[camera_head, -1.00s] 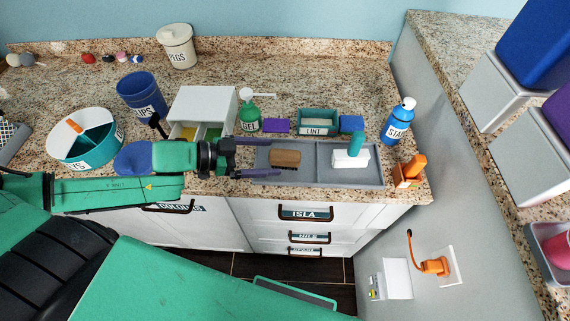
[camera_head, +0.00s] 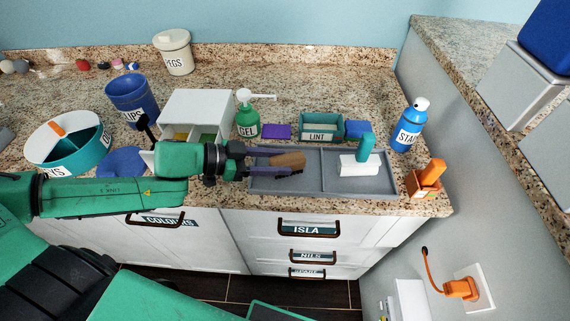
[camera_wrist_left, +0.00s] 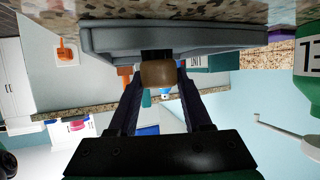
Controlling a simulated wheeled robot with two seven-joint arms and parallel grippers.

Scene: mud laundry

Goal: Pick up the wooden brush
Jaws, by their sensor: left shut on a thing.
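The wooden brush (camera_head: 289,160) is a brown block at the left part of the grey tray (camera_head: 324,184) in the head view. My left gripper (camera_head: 284,162) comes in from the left and is shut on the brush, with one dark finger on each side of it. In the left wrist view the brush (camera_wrist_left: 158,74) sits between the fingertips, close to the tray (camera_wrist_left: 220,38). I cannot tell whether the brush is clear of the tray floor. My right gripper is in neither view.
A white brush with a teal handle (camera_head: 365,148) stands in the tray's right part. Behind are a green gel bottle (camera_head: 247,118), the lint box (camera_head: 320,126) and a blue spray bottle (camera_head: 410,126). An orange item in a holder (camera_head: 428,178) stands right of the tray.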

